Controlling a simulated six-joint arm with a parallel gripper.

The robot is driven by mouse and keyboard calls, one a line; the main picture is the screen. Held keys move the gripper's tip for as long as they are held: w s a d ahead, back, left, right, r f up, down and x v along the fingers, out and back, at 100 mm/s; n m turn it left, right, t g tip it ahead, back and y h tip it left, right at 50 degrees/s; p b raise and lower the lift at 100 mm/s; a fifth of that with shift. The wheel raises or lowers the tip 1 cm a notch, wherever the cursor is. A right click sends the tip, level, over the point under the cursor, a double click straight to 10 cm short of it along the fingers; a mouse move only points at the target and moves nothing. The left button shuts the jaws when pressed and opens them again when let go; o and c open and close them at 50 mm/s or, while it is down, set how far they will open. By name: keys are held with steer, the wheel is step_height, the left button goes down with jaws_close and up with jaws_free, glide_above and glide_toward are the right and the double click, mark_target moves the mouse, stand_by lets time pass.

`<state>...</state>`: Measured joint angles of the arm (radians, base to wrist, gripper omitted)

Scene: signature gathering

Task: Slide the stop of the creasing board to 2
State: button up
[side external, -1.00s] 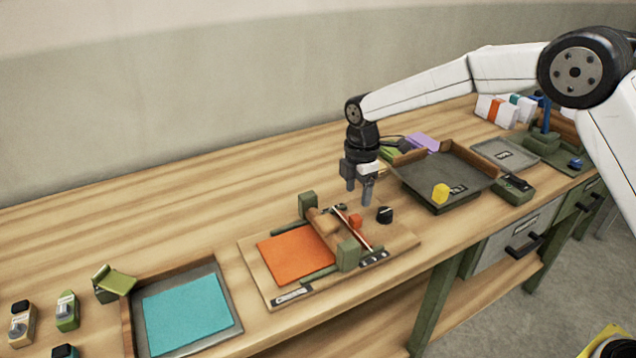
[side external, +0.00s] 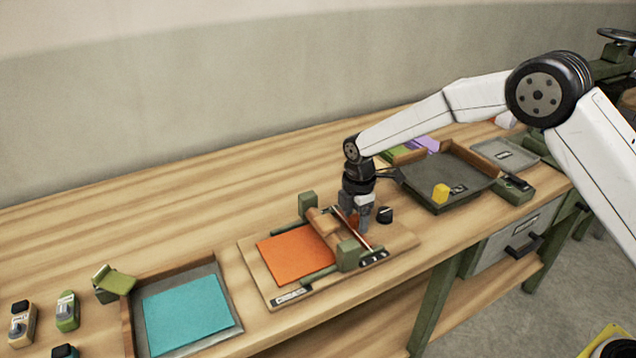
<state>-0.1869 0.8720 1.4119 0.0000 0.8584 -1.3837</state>
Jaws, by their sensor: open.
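The creasing board (side external: 264,283) lies on the bench with an orange sheet (side external: 294,256) on it. A wooden bar (side external: 323,222) between green end blocks (side external: 348,254) spans it, with a thin red rod (side external: 354,231) beside it. A small red-orange block, which may be the stop, is mostly hidden behind my gripper at the rod's right. A black knob (side external: 385,214) stands right of it. My gripper (side external: 356,227) is open, pointing down, with its fingers low around or beside that block; contact cannot be told. The stop's scale numbers are too small to read.
A tray with a teal sheet (side external: 187,312) stands at the left, near small stamp-like items (side external: 67,310). The bench behind the board is clear.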

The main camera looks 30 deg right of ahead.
steer(key=shift+f, duration=0.15)
jaws_close()
steer(key=shift+a, duration=0.1)
stand_by(1.4)
